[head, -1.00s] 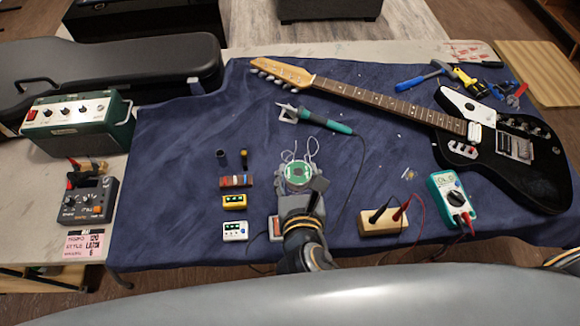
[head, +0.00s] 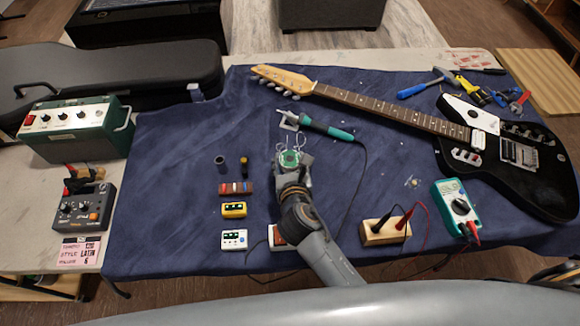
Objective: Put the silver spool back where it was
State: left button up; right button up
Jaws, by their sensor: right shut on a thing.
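My left gripper is not in view.
Beyond the spool lies a teal soldering iron (head: 325,128) with a dark cord. To the left stand two small cylinders, a multicoloured block (head: 236,188), a yellow box (head: 234,209) and a white box (head: 234,239). A wooden block (head: 385,232), multimeter (head: 458,207) and guitar (head: 510,160) are right.

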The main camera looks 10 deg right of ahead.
jog(key=shift+w+f+b, duration=0.2)
jog(key=shift+f+b, duration=0.2)
jog(key=shift+f, duration=1.3)
jog(key=o, duration=1.2)
jog(key=shift+f, duration=0.15)
jog(key=shift+s+r, duration=0.1)
jog(key=shift+r, duration=0.1)
jog(key=v, duration=1.2)
